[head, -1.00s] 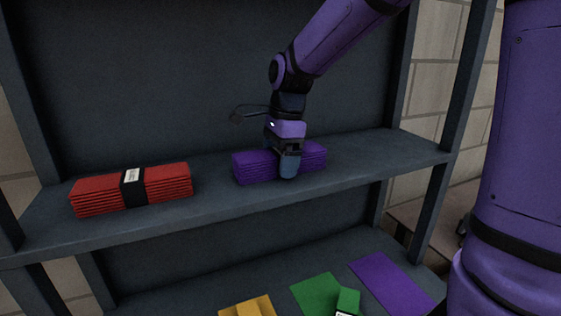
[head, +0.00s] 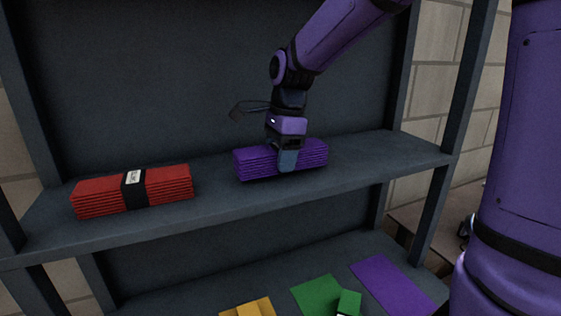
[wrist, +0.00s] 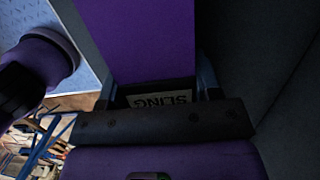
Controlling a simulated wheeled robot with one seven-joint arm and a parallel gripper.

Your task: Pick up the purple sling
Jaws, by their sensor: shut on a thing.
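The purple sling (head: 256,163) is a folded, layered bundle at the upper shelf, right of centre in the head view. My gripper (head: 287,160) points down over its middle and is shut on it, with one finger showing on the near side. In the wrist view the purple sling (wrist: 137,40) fills the upper middle, and a label reading "SLING" shows between the fingers of my gripper (wrist: 158,92). The bundle looks level; whether it is clear of the shelf is hard to tell.
A red folded sling (head: 160,188) with a black band lies at the left of the upper shelf (head: 225,205). Below, the lower shelf holds yellow (head: 247,308) and green (head: 318,295) pieces and a flat purple patch (head: 392,283). The shelf is free right of the purple sling.

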